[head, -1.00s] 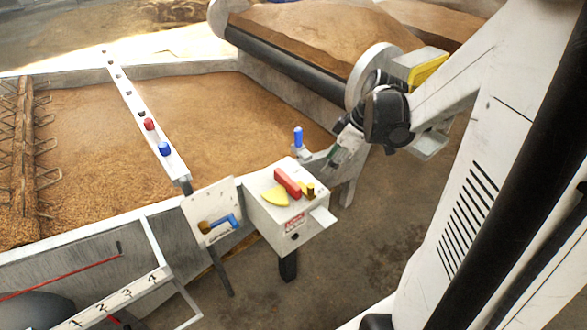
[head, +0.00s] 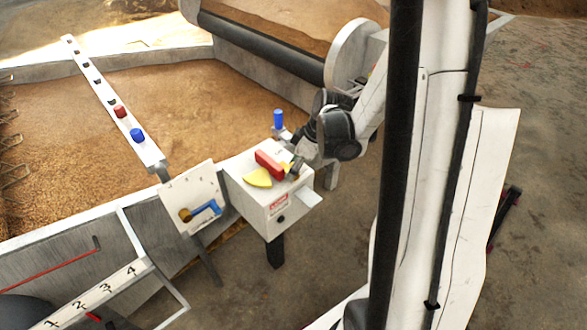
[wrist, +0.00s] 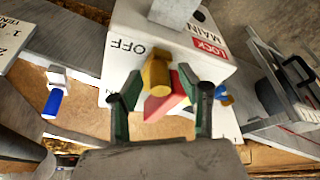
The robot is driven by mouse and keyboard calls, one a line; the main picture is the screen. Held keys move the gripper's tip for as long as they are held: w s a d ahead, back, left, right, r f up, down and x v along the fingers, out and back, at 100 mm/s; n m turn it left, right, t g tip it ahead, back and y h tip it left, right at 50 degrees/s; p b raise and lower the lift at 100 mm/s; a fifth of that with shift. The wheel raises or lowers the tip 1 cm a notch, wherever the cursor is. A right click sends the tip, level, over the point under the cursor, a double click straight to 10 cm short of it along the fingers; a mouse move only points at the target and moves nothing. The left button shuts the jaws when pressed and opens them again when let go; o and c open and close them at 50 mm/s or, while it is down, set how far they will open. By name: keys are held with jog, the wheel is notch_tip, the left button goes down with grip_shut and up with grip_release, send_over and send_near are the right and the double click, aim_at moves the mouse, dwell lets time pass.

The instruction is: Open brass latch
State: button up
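The brass latch (head: 287,166) is a small brass-coloured piece on top of the white box (head: 284,206), beside a red handle (head: 268,164). In the wrist view the brass latch (wrist: 157,76) is upside-down relative to the box lettering and lies between and just beyond my fingertips. My gripper (wrist: 160,98) is open, with a dark green finger on each side of the latch and visible gaps. In the head view my gripper (head: 296,165) is at the box top, partly covering the latch. The red handle (wrist: 168,107) shows behind the latch.
A yellow sector (head: 257,178) lies by the red handle. A blue-handled lever (head: 278,120) stands behind the box. Left of it is a white panel with a blue handle (head: 207,211). A rail with red and blue knobs (head: 120,111) crosses the grain bed.

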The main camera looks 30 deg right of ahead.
jog(key=shift+c, duration=0.3)
grip_shut()
jog(key=shift+s, duration=0.1)
